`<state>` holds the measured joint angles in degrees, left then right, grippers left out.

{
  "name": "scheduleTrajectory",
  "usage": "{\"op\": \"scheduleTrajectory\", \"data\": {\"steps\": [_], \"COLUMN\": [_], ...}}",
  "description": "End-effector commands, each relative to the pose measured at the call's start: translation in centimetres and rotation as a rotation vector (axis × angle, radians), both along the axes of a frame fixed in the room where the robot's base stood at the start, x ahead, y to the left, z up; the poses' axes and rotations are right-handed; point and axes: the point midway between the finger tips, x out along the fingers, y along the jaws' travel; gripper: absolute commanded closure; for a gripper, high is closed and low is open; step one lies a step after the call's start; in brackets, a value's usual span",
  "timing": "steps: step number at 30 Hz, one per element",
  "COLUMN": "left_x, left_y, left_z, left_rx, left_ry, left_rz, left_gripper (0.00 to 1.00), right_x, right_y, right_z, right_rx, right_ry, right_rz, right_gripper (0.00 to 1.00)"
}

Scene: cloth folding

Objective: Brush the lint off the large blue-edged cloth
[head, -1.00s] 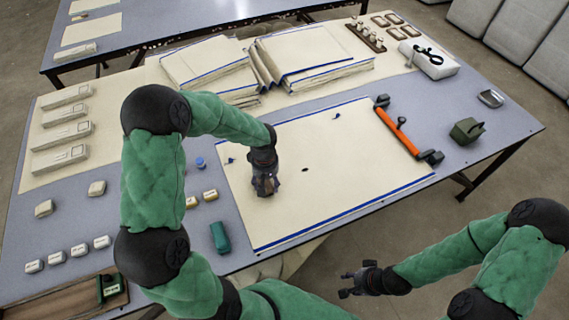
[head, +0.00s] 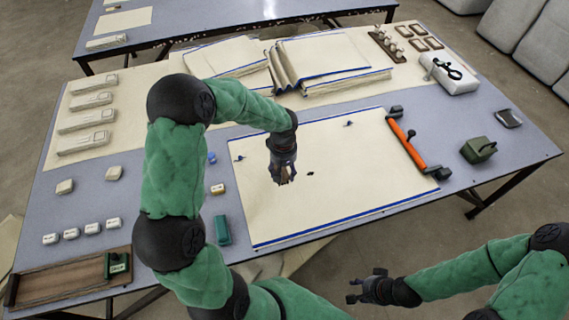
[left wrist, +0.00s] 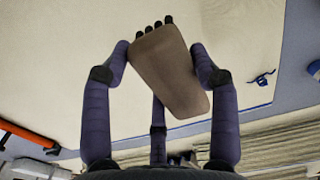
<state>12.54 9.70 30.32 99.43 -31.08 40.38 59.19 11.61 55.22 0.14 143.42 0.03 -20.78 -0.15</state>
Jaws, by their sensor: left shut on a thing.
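The large cream cloth with blue edges (head: 345,195) lies flat on the table. A dark speck of lint (head: 310,174) lies near its middle. Small blue tufts lie at its left (head: 239,158) and near its far edge (head: 348,123); one tuft also shows in the left wrist view (left wrist: 263,78). My left gripper (head: 283,180) is above the cloth, just left of the dark speck. It is shut on a brown rounded block (left wrist: 168,72), likely a brush, with several dark tips at its far end. Whether it touches the cloth is unclear. My right gripper (head: 366,287) is open and empty off the table's front edge.
An orange-handled tool (head: 406,143) lies along the cloth's right edge. Folded cloths (head: 325,58) are stacked behind. A green box (head: 478,149), a green block (head: 222,230) and a wooden tray (head: 60,284) stand around. Small white blocks (head: 92,229) line the left front.

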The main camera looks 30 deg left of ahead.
Motion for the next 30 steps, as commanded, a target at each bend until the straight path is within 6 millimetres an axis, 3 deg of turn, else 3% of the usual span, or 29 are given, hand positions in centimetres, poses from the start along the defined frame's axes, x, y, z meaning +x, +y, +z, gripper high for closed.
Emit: {"op": "scheduleTrajectory", "data": {"steps": [9,30], "left_x": [0.4,0.4], "left_y": [0.5,0.5], "left_z": [2.5,2.5], "left_rx": [0.000,0.001], "left_ry": [-0.001,-0.001], "left_rz": [-0.002,-0.003], "left_gripper": [0.70,0.70], "right_x": [0.0,0.0], "right_y": [0.0,0.0], "right_z": [1.8,1.7], "right_rx": [0.000,0.000], "right_ry": [0.000,0.000], "right_rz": [0.000,0.000], "right_gripper": [0.60,0.60]}}
